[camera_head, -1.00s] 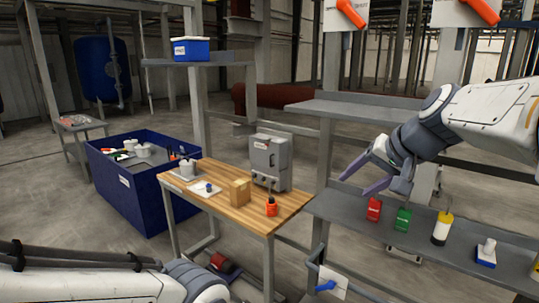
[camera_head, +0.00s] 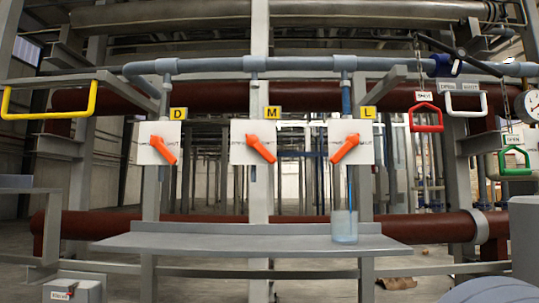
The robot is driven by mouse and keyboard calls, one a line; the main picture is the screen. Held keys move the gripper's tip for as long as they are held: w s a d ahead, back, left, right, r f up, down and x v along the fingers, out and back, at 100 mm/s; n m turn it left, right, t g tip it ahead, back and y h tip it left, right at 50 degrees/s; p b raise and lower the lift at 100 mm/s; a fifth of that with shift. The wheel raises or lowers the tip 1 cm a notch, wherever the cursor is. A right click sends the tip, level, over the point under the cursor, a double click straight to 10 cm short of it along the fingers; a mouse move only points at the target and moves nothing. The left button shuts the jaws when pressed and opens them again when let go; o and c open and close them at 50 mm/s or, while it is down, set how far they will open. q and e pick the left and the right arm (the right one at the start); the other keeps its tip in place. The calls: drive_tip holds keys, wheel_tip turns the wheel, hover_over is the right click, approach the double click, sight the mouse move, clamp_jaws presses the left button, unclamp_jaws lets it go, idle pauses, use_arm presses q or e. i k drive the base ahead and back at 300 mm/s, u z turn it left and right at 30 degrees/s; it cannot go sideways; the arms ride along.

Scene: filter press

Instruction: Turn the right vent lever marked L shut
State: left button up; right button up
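The vent lever marked L is an orange handle (camera_head: 344,149) on a white plate (camera_head: 366,156) at the right of a row of three. Its yellow L tag (camera_head: 368,112) is above. The handle slants from upper right down to lower left. The small print on its plate is partly covered and too small to read surely. The levers marked D (camera_head: 164,150) and M (camera_head: 262,148) slant down to the right instead. Neither of my grippers is in view, and nothing touches the levers.
A grey shelf (camera_head: 240,243) runs below the levers. A clear, bluish container (camera_head: 344,227) stands on it under L, with a thin blue tube reaching down into it. A yellow handle (camera_head: 50,114) hangs left; red (camera_head: 426,126), white (camera_head: 466,112) and green (camera_head: 515,170) handles hang right.

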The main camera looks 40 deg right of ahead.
sight(352, 140)
drive_tip(key=z, duration=1.6)
